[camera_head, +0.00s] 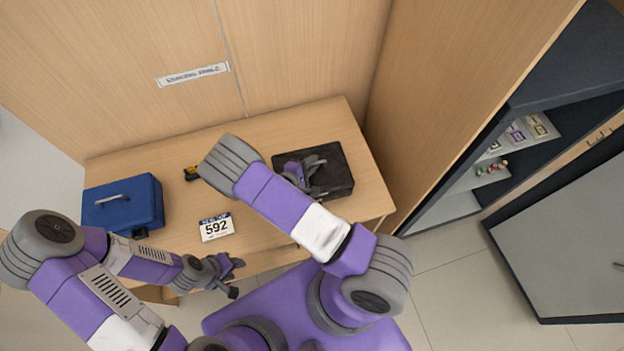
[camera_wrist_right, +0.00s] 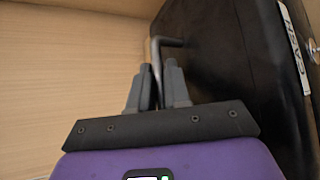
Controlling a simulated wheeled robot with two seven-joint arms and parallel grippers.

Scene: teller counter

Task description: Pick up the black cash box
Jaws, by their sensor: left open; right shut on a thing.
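The black cash box (camera_head: 338,172) sits at the right end of the wooden table in the head view. In the right wrist view the black cash box (camera_wrist_right: 215,45) fills the right side, with a silver handle and a white label reading CASH. My right gripper (camera_head: 306,174) is over the box, partly covered by my arm; in its wrist view the right gripper (camera_wrist_right: 158,85) is shut on the handle (camera_wrist_right: 171,41). My left gripper (camera_head: 232,275) is open and empty near the table's front edge, away from the box.
A blue cash box (camera_head: 122,204) with a handle stands at the table's left end. A card marked 592 (camera_head: 216,227) lies near the front middle. A small yellow and black item (camera_head: 191,173) lies behind it. A tall open cabinet (camera_head: 470,190) stands right of the table.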

